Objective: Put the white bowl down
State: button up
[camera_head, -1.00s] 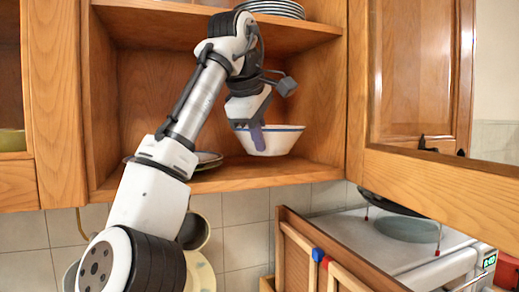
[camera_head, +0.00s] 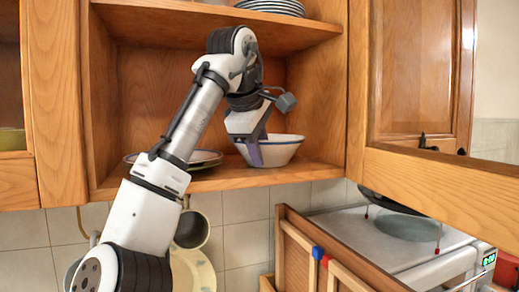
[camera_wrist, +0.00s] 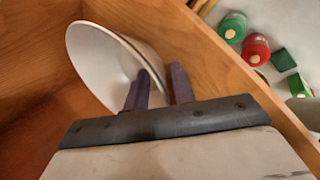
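The white bowl (camera_head: 275,152) has a blue line near its rim. It is inside the open cabinet, low over the right part of the lower shelf (camera_head: 232,180). Whether its base touches the shelf cannot be told. My gripper (camera_head: 255,156) is at the bowl's left side. In the wrist view the bowl (camera_wrist: 103,62) looks tilted, and my gripper (camera_wrist: 160,88) has one finger inside it and the other outside, with the wall between them. A small gap shows between the fingers. The gripper seems shut on the wall.
Plates (camera_head: 203,158) lie on the shelf left of the bowl. More plates (camera_head: 270,7) are stacked on the shelf above. The cabinet's right wall (camera_head: 328,100) is close to the bowl. An open door (camera_head: 420,170) stands at the right. Pans (camera_head: 192,229) hang below.

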jog(key=shift+r, duration=0.1)
jog(key=v, duration=0.4)
jog(key=shift+s+r, duration=0.1)
jog(key=shift+r, duration=0.2)
jog(key=s+a, duration=0.4)
jog(key=s, duration=0.7)
jog(key=shift+s+a, duration=0.2)
jog(key=shift+a, duration=0.15)
